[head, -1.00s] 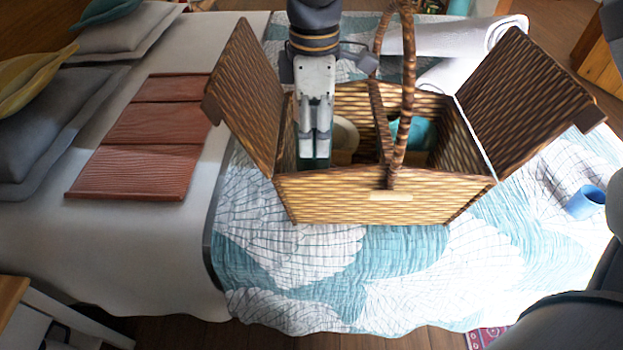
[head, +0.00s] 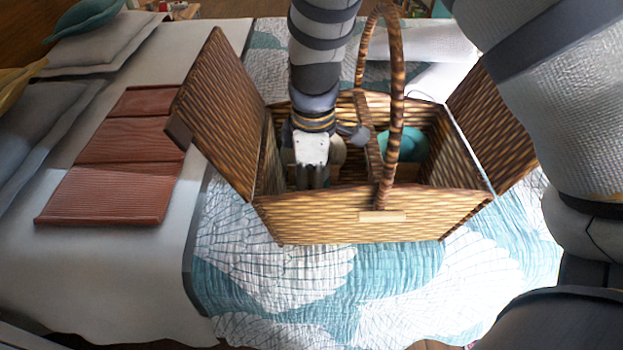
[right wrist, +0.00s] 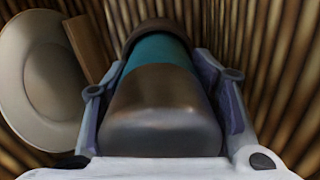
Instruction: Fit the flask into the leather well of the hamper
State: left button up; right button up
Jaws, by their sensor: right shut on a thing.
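The wicker hamper (head: 330,218) stands on the bed with both lids open and a tall handle over its middle. My right gripper (head: 313,180) reaches down into its left compartment. In the right wrist view it is shut on the flask (right wrist: 155,110), with a finger on each side. The flask has a brownish-grey near end and a teal body. A dark brown band (right wrist: 157,28) crosses its far end; whether this is the leather well's rim I cannot tell. In the head view the gripper and wicker hide the flask. My left gripper is not in view.
A cream plate (right wrist: 40,75) stands beside the flask against the wicker. A teal bowl (head: 405,145) is in the right compartment.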

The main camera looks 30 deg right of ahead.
jog(key=o, duration=1.6)
jog(key=shift+c, duration=0.2)
notch_tip(320, 180, up, 12)
jog(key=shift+r+p, duration=0.1)
jog(key=shift+p, duration=0.6)
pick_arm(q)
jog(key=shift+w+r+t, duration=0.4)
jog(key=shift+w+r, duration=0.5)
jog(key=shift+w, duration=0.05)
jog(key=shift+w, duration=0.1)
pick_arm(e)
jog(key=shift+w, duration=0.1)
